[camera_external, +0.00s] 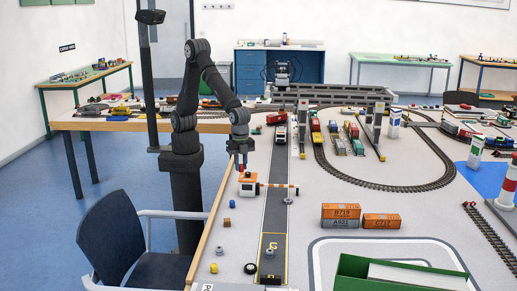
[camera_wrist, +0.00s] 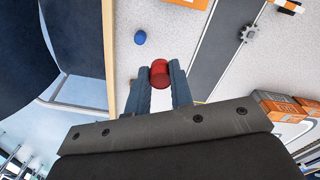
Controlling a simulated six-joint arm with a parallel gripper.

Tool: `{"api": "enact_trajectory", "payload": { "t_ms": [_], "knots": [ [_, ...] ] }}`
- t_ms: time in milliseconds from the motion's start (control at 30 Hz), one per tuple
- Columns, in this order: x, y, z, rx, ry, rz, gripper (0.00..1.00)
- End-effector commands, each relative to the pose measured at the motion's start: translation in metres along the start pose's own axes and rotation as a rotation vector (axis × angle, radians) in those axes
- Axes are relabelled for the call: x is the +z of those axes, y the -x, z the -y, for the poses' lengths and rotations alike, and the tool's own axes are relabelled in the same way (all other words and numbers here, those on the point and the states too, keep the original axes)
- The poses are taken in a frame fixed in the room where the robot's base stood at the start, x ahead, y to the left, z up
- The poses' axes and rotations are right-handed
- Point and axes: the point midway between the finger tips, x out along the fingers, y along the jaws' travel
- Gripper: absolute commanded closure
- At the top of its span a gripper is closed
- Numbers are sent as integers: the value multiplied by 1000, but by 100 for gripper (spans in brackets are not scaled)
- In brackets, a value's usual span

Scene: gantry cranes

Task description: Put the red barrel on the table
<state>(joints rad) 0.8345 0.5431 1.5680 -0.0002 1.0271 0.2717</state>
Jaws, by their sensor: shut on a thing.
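The red barrel (camera_wrist: 159,74) sits between the two fingers of my gripper (camera_wrist: 160,84) in the wrist view, its top end showing at the fingertips. My gripper is shut on it. In the outside view my gripper (camera_external: 239,163) hangs above the left part of the big grey-topped table (camera_external: 310,190), near its wooden left edge. The barrel is small there and mostly hidden by the fingers. It appears held above the tabletop; the exact height cannot be told.
A small blue piece (camera_external: 232,204) lies nearby on the table, also in the wrist view (camera_wrist: 140,37). Orange containers (camera_external: 341,216) stand to the right. A dark road strip runs alongside.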

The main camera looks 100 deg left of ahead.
Motion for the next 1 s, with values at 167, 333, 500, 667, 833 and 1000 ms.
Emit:
{"api": "enact_trajectory", "payload": {
  "t_ms": [167,333,500,667,833,1000],
  "knots": [
    [16,-2,38,1,69,3,100],
    [41,-2,84,1,157,4,100],
    [78,-1,139,0,270,3,100],
    [120,-1,186,0,378,3,100],
    [169,-1,229,0,491,3,100],
    [224,-1,265,0,606,3,100]
  ]
}}
